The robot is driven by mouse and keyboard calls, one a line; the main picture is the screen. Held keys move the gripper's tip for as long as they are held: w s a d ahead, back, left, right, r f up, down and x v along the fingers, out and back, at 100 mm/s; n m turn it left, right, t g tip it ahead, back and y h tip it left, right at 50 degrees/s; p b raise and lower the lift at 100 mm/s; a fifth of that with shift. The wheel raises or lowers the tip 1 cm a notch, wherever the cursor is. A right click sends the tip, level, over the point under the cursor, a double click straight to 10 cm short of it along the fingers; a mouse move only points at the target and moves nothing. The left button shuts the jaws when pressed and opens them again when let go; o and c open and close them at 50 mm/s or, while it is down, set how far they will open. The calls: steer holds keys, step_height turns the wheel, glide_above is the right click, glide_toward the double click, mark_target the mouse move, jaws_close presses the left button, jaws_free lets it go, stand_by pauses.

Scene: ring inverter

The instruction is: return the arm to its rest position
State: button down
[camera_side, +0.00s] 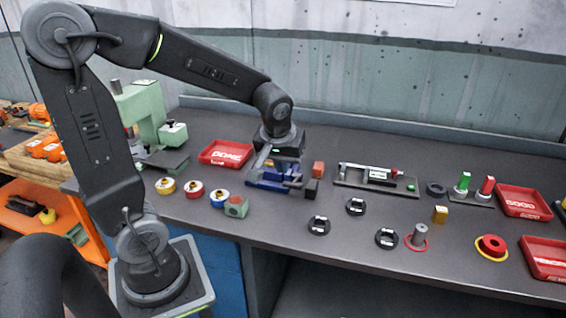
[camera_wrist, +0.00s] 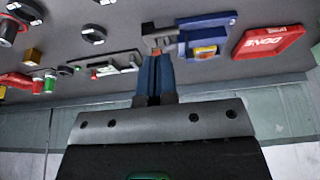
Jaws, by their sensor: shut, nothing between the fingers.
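My gripper (camera_wrist: 155,62) shows in the wrist view with its two blue fingers together and nothing visible between them. In the side view my gripper (camera_side: 284,168) hangs from my bent arm over the middle of the bench. Its fingertips are hard to separate there from a blue fixture (camera_side: 268,186) just behind or beside them. In the wrist view the blue fixture (camera_wrist: 222,26) with a grey part lies just beyond the fingertips. I cannot tell whether the fingers touch it.
A red tray (camera_side: 226,152) is left of my gripper, with a green press (camera_side: 145,112) beyond. A long fixture (camera_side: 375,181) lies right. Black round parts (camera_side: 355,207), a grey peg (camera_side: 419,235) and more red trays (camera_side: 524,202) sit farther right.

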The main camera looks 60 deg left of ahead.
steer(key=shift+s+d, duration=0.1)
steer(key=s+d+r+m+t+h, duration=0.2)
steer(key=s+d+r+m, duration=0.4)
steer(key=s+d+m, duration=0.3)
steer(key=shift+s+d+r+t+h, duration=0.2)
steer(key=shift+s+d+t+h, duration=0.35)
steer(key=shift+s, duration=0.55)
